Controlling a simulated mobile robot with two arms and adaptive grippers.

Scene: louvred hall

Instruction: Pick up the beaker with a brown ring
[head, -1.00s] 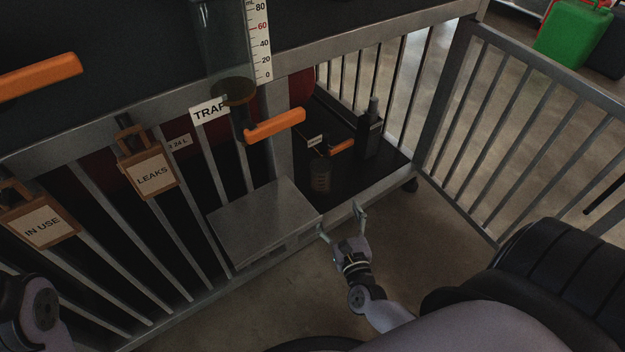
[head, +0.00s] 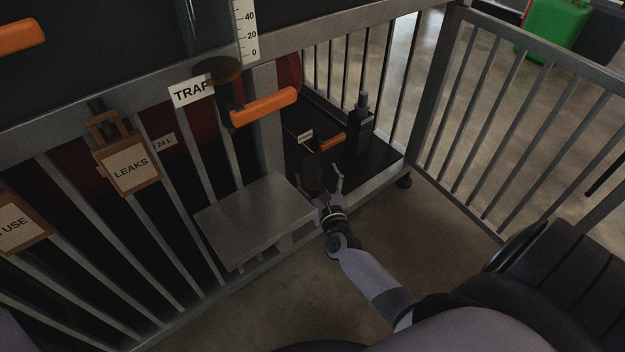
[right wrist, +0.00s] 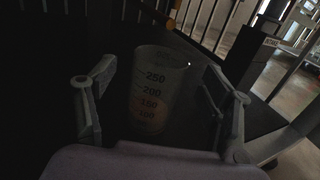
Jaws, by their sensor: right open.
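A clear beaker (right wrist: 158,92) with dark graduations stands between the two open fingers of my right gripper (right wrist: 160,75) in the right wrist view, with a gap on each side. Its lower part looks brownish; I cannot clearly make out a brown ring. In the head view the beaker (head: 314,170) is a dim shape on the dark shelf floor, just beyond my right gripper (head: 321,181), whose fingers are spread around its near side. My left gripper is out of view.
A black bottle-like object (head: 361,130) and an orange handle (head: 332,141) stand behind the beaker. Orange valve handle (head: 263,106) is above left. A barred gate (head: 520,130) stands right.

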